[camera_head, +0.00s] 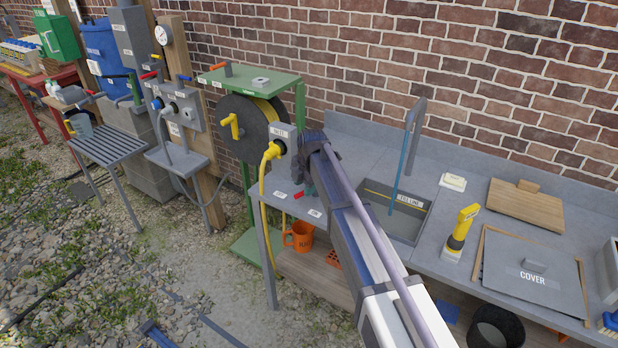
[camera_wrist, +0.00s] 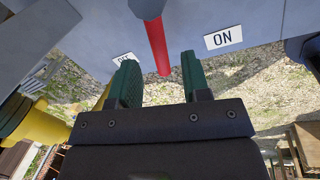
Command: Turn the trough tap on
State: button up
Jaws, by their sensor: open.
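The trough tap's red lever (camera_wrist: 157,45) hangs from a grey pivot in the wrist view, between an ON label (camera_wrist: 223,38) and a partly hidden OFF label (camera_wrist: 123,57). My gripper (camera_wrist: 161,66) is open, with one green finger on each side of the lever's lower end; I cannot tell whether either touches it. In the head view the lever (camera_head: 299,195) shows beside my gripper (camera_head: 309,187), which my arm mostly hides. The grey trough (camera_head: 425,226) has a fill line label and a spout (camera_head: 416,115) above. A thin bluish strip runs down from the spout; I cannot tell whether it is water.
A hose reel (camera_head: 245,125) and yellow hose connector (camera_head: 271,151) stand close left of my gripper. An orange mug (camera_head: 299,237) sits below. Gravel ground lies open at left.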

notch_tip(320, 180, up, 7)
jog(key=s+p, duration=0.1)
jog(key=p, duration=0.4)
jog(key=shift+d+f+p, duration=0.2)
jog(key=shift+d+p, duration=0.15)
jog(key=shift+d, duration=0.1)
jog(key=s+d+m, duration=0.7)
jog(key=s+m, duration=0.1)
jog(key=s, duration=0.2)
jog(key=s+d+m+g+h, duration=0.1)
jog(key=s+d+m, duration=0.7)
jog(key=s+m, duration=0.1)
jog(key=s+d+m, duration=0.7)
jog(key=s+m, duration=0.2)
jog(key=s, duration=0.3)
jog(key=shift+d+f+g, duration=0.2)
jog(key=shift+d+g, duration=0.1)
